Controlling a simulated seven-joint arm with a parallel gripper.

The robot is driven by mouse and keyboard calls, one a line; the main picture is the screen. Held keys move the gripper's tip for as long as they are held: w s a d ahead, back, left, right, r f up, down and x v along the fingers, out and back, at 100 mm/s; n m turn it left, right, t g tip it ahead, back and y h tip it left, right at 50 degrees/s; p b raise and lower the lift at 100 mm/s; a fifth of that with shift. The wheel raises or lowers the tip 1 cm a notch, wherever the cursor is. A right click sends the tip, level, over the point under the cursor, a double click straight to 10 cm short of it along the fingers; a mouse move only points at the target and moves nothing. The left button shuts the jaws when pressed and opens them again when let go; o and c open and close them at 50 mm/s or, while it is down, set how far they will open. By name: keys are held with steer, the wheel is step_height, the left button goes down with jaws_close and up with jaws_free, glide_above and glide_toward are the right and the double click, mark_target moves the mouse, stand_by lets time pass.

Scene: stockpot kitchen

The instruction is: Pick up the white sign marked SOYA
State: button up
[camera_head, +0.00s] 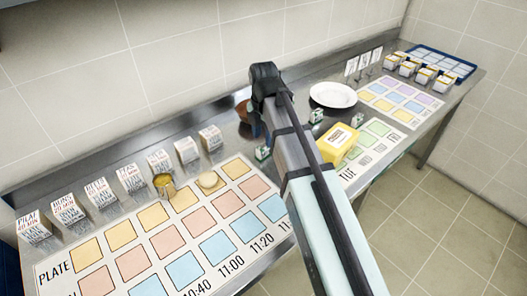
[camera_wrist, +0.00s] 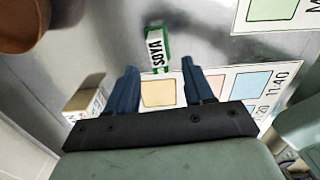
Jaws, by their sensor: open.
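A brown bowl (camera_wrist: 18,22) is at upper left in the wrist view. A lettered block (camera_wrist: 88,101) stands by the left finger. A printed mat with coloured squares (camera_head: 45,270), a white plate (camera_head: 333,95) and a yellow tub (camera_head: 338,145) share the counter.

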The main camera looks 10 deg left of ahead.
mark_target(263, 146)
steer(key=shift+w+f, duration=0.15)
steer(key=shift+f, duration=2.55)
jaws_close()
